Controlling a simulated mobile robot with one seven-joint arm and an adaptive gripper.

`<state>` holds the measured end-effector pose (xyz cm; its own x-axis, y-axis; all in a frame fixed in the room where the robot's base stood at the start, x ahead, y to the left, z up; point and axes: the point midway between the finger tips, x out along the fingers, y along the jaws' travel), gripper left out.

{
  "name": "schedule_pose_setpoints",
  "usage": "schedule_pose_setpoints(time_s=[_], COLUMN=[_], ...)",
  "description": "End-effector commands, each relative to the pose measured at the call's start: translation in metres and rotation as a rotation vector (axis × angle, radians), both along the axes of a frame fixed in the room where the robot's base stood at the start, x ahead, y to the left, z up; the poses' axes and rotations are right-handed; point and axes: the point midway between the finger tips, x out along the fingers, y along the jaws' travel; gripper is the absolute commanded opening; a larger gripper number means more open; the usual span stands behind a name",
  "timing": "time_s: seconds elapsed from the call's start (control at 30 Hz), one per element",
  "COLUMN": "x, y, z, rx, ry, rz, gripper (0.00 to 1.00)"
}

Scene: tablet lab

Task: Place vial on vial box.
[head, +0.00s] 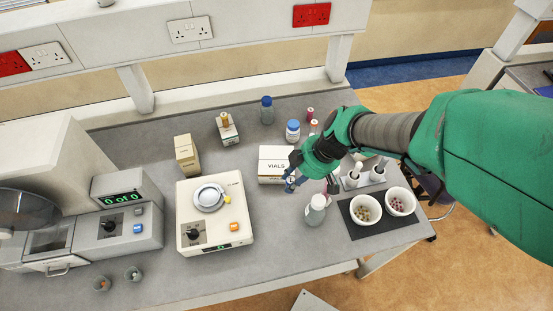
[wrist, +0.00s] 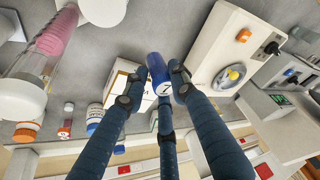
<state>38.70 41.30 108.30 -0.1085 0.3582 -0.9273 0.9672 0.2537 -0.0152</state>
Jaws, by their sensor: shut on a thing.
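My gripper (head: 290,184) is shut on a blue vial with a white label marked 7 (wrist: 158,68). In the wrist view my gripper's dark blue fingers (wrist: 157,78) close around the vial. The vial box (head: 272,165) is white, marked VIALS, and stands on the bench by my gripper. In the wrist view the box (wrist: 119,82) lies behind and left of the vial, partly hidden by a finger. The vial appears close to the box's front right in the head view; whether it touches the box I cannot tell.
A cream device with a round dish (head: 217,237) stands to the left. A white-capped bottle (head: 316,211) is close right of my gripper, with two bowls on a dark mat (head: 387,233) beyond. A blue-capped jar (head: 293,131) and other bottles stand behind. Bare bench lies in front.

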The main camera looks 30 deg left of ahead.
Motion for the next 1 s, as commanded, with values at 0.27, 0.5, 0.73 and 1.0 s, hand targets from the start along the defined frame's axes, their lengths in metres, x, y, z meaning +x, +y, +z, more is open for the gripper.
schedule_pose_setpoints(time_s=[0.27, 0.5, 0.73, 1.0], x=[-0.001, 0.002, 0.018, 0.045], y=[0.0, 0.003, 0.02, 0.049], z=[0.0, -0.001, -0.003, -0.007], rx=[0.0, 0.0, -0.001, -0.001], ry=[0.0, 0.0, 0.0, 0.0], rz=[0.003, 0.003, 0.004, 0.004], gripper=[0.05, 0.05, 0.05, 0.05])
